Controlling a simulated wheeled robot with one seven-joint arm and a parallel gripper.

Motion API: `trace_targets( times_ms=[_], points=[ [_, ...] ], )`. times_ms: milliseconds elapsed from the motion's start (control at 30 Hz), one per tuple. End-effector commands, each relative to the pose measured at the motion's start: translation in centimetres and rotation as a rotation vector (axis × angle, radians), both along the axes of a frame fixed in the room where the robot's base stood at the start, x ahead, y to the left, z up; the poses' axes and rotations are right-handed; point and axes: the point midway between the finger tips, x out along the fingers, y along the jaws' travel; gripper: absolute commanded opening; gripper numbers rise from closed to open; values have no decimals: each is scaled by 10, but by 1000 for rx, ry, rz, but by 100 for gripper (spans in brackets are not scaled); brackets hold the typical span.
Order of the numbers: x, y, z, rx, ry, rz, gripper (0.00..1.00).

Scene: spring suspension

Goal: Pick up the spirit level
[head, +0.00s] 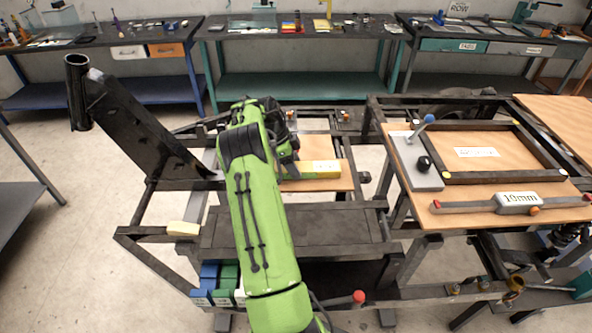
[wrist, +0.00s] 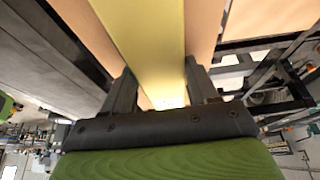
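The spirit level is a yellow bar (head: 318,169) on or just above a small wooden board in the middle of the head view. It also fills the centre of the wrist view (wrist: 152,45), running away from the camera. My gripper (head: 287,162) is at its left part, largely hidden by my green arm in the head view. In the wrist view, the two dark fingers of my gripper (wrist: 160,85) stand on either side of the bar, very close to its edges. I cannot tell whether they press on it.
The wooden board (head: 329,184) lies on a dark metal frame. To the right is a table with a grey plate (head: 413,164), a dark frame and a grey bar marked 10mm (head: 518,202). A tall dark post (head: 130,115) leans at left. Blue and green boxes (head: 215,277) sit below.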

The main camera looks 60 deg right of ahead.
Motion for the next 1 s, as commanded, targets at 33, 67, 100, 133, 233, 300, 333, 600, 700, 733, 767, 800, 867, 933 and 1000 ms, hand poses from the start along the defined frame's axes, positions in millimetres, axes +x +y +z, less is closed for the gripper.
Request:
trace_targets(
  times_ms=[33,67,100,133,233,300,333,600,700,733,767,800,867,933,1000],
  points=[
    [0,0,0,0,0,0,50],
    [0,0,0,0,0,0,45],
    [0,0,0,0,0,0,39],
    [0,0,0,0,0,0,35],
    [0,0,0,0,0,0,19],
    [0,0,0,-1,-1,-1,13],
    [0,0,0,-1,-1,-1,13],
    [0,-1,16,-5,-1,-1,13],
    [1,-1,42,-7,-1,1,13],
    [1,-1,51,-8,-3,0,13],
    [1,-1,58,-6,-2,0,13],
    [0,-1,69,-5,-2,0,13],
    [0,-1,82,-5,-2,0,13],
    [0,-1,93,-4,-1,0,13],
    [0,0,100,-2,-1,1,13]
  ],
)
